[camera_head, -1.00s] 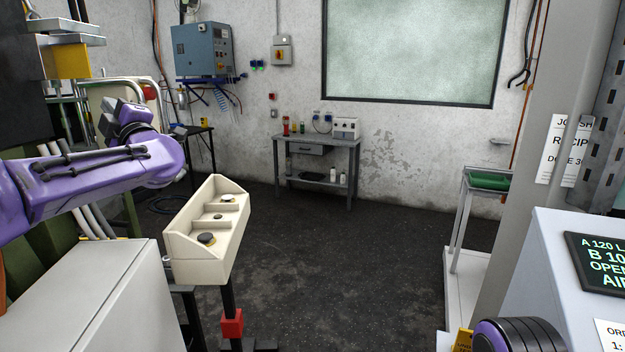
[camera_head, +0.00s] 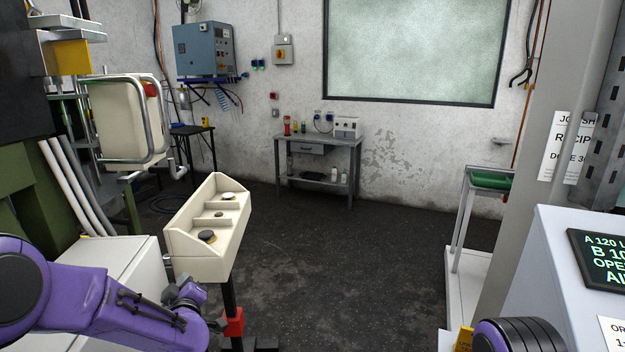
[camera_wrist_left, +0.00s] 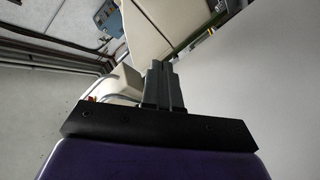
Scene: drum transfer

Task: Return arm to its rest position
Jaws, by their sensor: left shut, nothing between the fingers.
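My left arm (camera_head: 110,305) is purple and lies low at the bottom left of the head view, in front of the white cabinet and the button box post. My left gripper (camera_head: 216,325) is at its end, small and dark, near the post's red block. In the left wrist view my left gripper (camera_wrist_left: 165,68) shows its grey fingers together, with nothing between them. A purple and black part of my right arm shows at the bottom right of the head view; my right gripper is out of view.
A cream button box (camera_head: 207,250) stands on a black post with a red block (camera_head: 233,322), close to my left gripper. A white cabinet (camera_head: 105,270) is beside it. A grey console with a screen (camera_head: 600,258) is at the right. The middle floor is clear.

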